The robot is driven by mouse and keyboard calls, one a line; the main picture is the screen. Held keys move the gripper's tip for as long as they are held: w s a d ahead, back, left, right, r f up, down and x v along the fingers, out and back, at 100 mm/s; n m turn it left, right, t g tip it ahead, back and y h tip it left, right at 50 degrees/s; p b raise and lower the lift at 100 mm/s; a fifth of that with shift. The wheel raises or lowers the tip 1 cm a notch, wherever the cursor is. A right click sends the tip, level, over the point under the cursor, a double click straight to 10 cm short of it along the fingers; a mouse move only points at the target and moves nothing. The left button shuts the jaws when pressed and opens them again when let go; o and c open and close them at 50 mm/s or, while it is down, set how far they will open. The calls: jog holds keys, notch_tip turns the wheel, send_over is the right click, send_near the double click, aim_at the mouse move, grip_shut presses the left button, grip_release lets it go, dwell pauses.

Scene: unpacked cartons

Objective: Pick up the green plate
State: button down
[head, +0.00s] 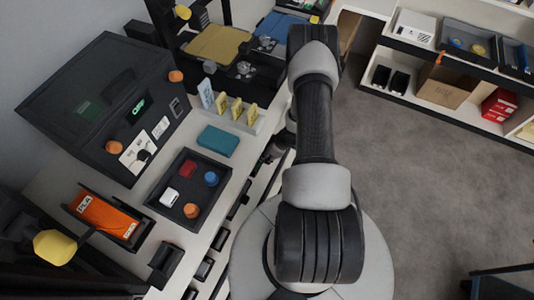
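No item is plainly a green plate. A flat teal-green block (218,140) lies on the white bench, between the dark tray and a row of upright cards. A small bright green piece (138,106) sits on the black case at the left. My arm rises from the base and folds over at the top. A dark end part, which seems to be my gripper (273,152), shows left of the arm at the bench's edge, right of the teal-green block and apart from it. It is small and partly hidden by the arm, so its fingers cannot be made out.
A dark tray (155,205) holds red, blue, white and orange pieces. The upright cards (236,108) stand behind the teal-green block. An orange box (106,216) lies at front left. Shelves (420,50) stand at upper right, with open floor before them.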

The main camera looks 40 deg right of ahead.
notch_tip(320, 180, up, 6)
jog(key=p, duration=0.2)
jog(key=shift+w+d+p, duration=0.1)
jog(key=shift+p, duration=0.25)
jog(key=s+a+p, duration=0.1)
jog(key=s+a, duration=0.4)
jog(key=a, duration=0.3)
jog(key=s+a+p, duration=0.1)
jog(key=s+a, duration=0.5)
jog(key=a, duration=0.2)
jog(key=shift+a+f, duration=0.2)
